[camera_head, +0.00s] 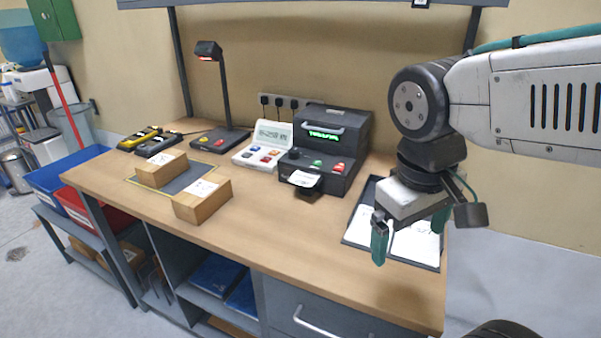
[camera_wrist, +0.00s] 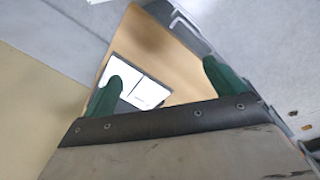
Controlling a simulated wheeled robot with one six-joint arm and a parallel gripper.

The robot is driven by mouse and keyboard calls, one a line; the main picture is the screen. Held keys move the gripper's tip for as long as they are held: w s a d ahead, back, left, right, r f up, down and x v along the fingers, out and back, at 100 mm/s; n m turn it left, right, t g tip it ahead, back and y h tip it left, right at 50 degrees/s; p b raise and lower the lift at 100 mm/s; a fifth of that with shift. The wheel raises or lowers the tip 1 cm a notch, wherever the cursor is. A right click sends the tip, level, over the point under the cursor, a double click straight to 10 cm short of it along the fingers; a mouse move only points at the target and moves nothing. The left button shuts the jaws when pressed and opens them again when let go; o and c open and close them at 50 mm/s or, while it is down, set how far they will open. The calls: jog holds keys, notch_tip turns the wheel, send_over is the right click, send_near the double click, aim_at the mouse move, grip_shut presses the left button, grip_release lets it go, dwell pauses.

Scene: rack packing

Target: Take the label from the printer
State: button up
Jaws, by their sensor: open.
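The label printer (camera_head: 325,148) is a dark box with a green lit display, standing at the back of the wooden bench. A white label (camera_head: 303,178) shows at its front, on a small dark ledge. My gripper (camera_head: 408,240) is open and empty, with green fingers pointing down, to the right of the printer and above the dark tray. In the wrist view its two green fingers (camera_wrist: 165,85) stand apart, with bench top and white sheets beyond them. The printer and label are not clearly seen in the wrist view.
A dark tray (camera_head: 350,232) with white sheets lies below my gripper. Two cardboard boxes (camera_head: 203,203) with white labels sit at the bench's left. A button panel (camera_head: 262,157) and a scanner on a stand (camera_head: 222,100) stand left of the printer. The bench's front middle (camera_head: 285,230) is clear.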

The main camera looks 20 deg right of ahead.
jog(key=w+d+f+n+g+h, duration=0.25)
jog(key=w+d+n+h, duration=0.35)
jog(key=w, duration=0.3)
jog(key=n+t+h, duration=0.6)
jog(key=n+t, duration=0.9)
jog(key=n, duration=0.5)
send_near(304, 179)
jog(key=shift+s+a+r, duration=0.2)
jog(key=shift+s+a, duration=0.2)
jog(key=shift+s, duration=0.35)
jog(key=shift+w+d+f+y, duration=0.1)
jog(key=shift+w+y, duration=0.2)
jog(key=x, duration=0.7)
jog(key=c, duration=1)
